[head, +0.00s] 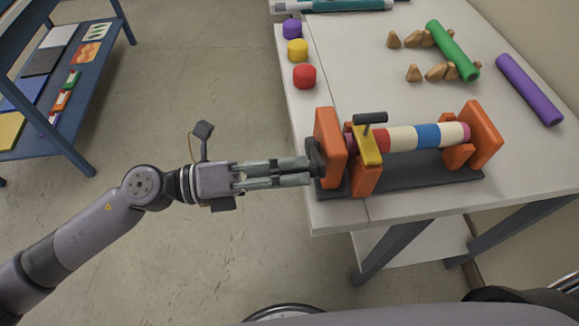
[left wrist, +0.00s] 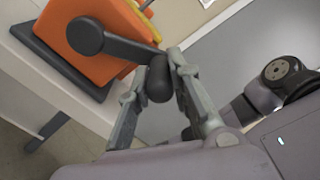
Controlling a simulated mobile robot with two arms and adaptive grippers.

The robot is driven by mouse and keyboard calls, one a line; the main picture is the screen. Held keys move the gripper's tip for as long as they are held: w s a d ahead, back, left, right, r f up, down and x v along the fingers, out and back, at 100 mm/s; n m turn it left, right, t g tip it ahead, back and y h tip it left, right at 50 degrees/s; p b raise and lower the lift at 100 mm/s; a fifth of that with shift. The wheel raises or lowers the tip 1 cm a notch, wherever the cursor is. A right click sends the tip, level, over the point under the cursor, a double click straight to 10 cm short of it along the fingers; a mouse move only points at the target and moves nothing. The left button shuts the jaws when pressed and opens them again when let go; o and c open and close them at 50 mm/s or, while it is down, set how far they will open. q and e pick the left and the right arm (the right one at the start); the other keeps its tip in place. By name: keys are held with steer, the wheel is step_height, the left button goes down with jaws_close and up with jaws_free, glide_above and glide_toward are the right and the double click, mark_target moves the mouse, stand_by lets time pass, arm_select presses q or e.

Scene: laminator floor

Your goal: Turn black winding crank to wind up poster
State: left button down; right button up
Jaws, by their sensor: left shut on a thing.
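The winder (head: 400,182) stands on the table with orange supports on a dark base. A striped poster roll (head: 402,138) in white, red and blue lies across it. The black winding crank (head: 315,158) is on the left orange support, small in the head view. In the left wrist view the crank's arm (left wrist: 128,49) runs from its hub to a rounded handle (left wrist: 158,82). My left gripper (head: 308,171) is at the crank's side; in the left wrist view its fingers (left wrist: 156,78) are shut on the handle. My right gripper is not in view.
The table (head: 350,60) holds purple, yellow and red caps (head: 304,76) along its left edge. A green roll (head: 452,50) with wooden blocks (head: 414,73) and a purple roll (head: 528,88) lie at the back right. A blue shelf (head: 105,110) stands at left. Floor between is clear.

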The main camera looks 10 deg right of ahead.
arm_select(q)
steer(key=shift+f, duration=0.2)
steer(key=c, duration=1.4)
jaws_free()
steer(key=shift+r, duration=0.1)
steer(key=shift+c, duration=0.2)
steer(key=shift+a, duration=0.2)
steer(key=a, duration=1.1)
steer(key=shift+a, duration=0.35)
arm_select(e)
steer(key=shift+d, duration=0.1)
arm_select(q)
steer(key=shift+w, duration=0.1)
